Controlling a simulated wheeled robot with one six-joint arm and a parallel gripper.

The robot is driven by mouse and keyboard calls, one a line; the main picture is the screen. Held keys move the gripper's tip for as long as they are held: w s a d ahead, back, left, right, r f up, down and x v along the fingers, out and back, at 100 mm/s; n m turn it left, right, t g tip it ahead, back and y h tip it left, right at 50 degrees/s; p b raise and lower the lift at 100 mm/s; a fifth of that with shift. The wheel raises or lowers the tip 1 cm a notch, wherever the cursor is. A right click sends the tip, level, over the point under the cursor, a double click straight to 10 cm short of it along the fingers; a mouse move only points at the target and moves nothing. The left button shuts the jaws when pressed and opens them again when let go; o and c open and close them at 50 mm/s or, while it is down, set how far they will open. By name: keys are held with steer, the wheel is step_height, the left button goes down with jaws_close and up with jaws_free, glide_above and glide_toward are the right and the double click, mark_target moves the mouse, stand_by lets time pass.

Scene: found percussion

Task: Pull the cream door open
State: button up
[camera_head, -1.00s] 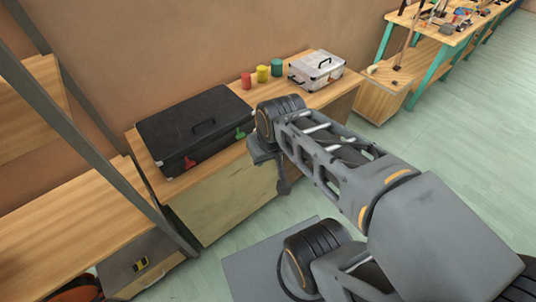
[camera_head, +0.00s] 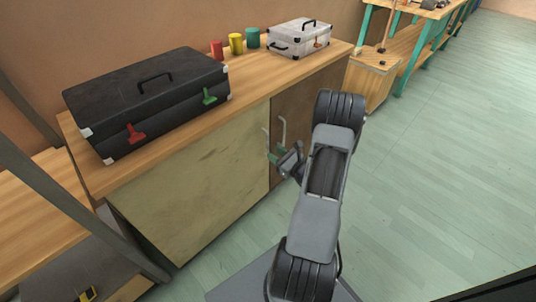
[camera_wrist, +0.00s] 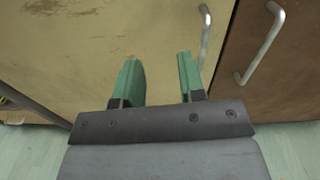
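The cream door (camera_head: 190,195) is the left front panel of a wooden cabinet and looks shut, beside a brown door (camera_head: 310,105). Its thin metal handle (camera_wrist: 206,32) stands near its right edge. My gripper (camera_wrist: 161,75) has green fingers, spread apart with nothing between them, facing the cream door. In the wrist view the handle is beyond and slightly right of the right finger, not between the fingers. In the head view my gripper (camera_head: 278,154) is close by the handles. My wrist hides part of the brown door.
The brown door has a similar handle (camera_wrist: 262,45) to the right. On the cabinet top (camera_head: 185,133) are a black case (camera_head: 150,95), red, yellow and teal cans (camera_head: 236,43) and a silver case (camera_head: 300,38). A grey post (camera_head: 70,185) stands left. Floor on the right is clear.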

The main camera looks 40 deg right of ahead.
mark_target(268, 141)
steer(key=s+d+f+m+h+b, duration=0.1)
steer(key=d+f+m+h, duration=0.2)
steer(key=d+f+h, duration=0.15)
steer(key=shift+t+y, duration=0.3)
steer(key=shift+y, duration=0.05)
steer(key=w+b, duration=0.1)
steer(key=w, duration=0.3)
steer(key=w+b, duration=0.1)
steer(key=w, duration=0.3)
steer(key=w+b, duration=0.1)
steer(key=w, duration=0.4)
steer(key=shift+f, duration=0.3)
jaws_close()
